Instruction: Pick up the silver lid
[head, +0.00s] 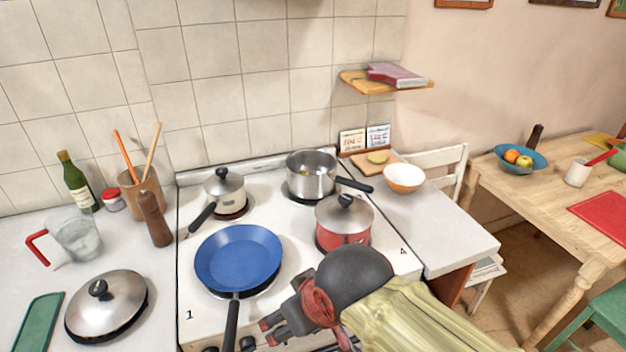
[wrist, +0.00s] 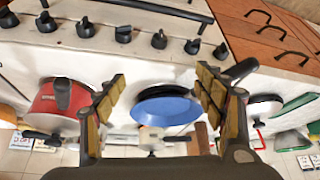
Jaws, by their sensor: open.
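A large domed silver lid (head: 107,303) with a black knob lies on the left counter in the head view. It also shows at the right of the wrist view (wrist: 264,109), beyond the right finger. My gripper (head: 258,334) is open and empty over the front of the stove, well to the right of this lid. In the wrist view my gripper (wrist: 163,82) has its fingers spread wide, with a blue pan (wrist: 165,109) seen between them. Smaller lids sit on a small pot (head: 226,191) and a red pot (head: 343,222) on the stove.
The blue pan (head: 238,257) lies between my gripper and the large lid, its handle toward the front. A green board (head: 38,324), a glass jug (head: 76,238) and a pepper mill (head: 154,219) stand near the lid. An open steel pot (head: 311,177) is at the back.

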